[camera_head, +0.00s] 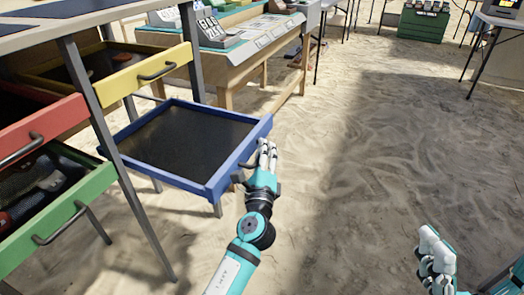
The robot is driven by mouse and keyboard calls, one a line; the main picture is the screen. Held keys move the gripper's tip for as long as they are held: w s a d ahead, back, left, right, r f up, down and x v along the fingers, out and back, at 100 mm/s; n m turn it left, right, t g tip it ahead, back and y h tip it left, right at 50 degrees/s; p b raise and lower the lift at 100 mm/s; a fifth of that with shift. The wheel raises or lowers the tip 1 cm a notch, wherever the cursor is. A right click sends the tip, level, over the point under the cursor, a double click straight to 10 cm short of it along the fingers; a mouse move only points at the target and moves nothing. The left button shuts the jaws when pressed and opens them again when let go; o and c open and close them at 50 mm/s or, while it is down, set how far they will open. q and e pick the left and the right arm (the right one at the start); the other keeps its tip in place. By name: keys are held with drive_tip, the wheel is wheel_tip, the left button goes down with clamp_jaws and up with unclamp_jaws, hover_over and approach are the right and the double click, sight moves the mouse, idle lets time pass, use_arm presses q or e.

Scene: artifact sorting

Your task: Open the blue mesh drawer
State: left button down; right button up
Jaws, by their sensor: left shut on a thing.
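The blue mesh drawer (168,180) is at the left of the head view, pulled well out from under the table. It has a blue frame and a dark mesh bottom, and it looks empty. My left gripper (267,152) is at the drawer's front right side, its fingers shut at the handle there. The fingers and wrist hide most of that handle. My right gripper (432,245) is at the lower right, far from the drawer and over the sand. It looks empty, but its finger opening is unclear.
A yellow drawer (150,68) stands partly out behind the blue one. A red drawer (40,130) and a green drawer (75,205) holding dark items are at the left, by a grey table leg (115,150). A wooden table stands behind. Sandy floor at right is open.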

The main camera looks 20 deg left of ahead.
use_arm(q)
drive_tip(key=c, duration=1.4)
unclamp_jaws()
drive_tip(key=v, duration=1.2)
drive_tip(key=shift+d, duration=0.1)
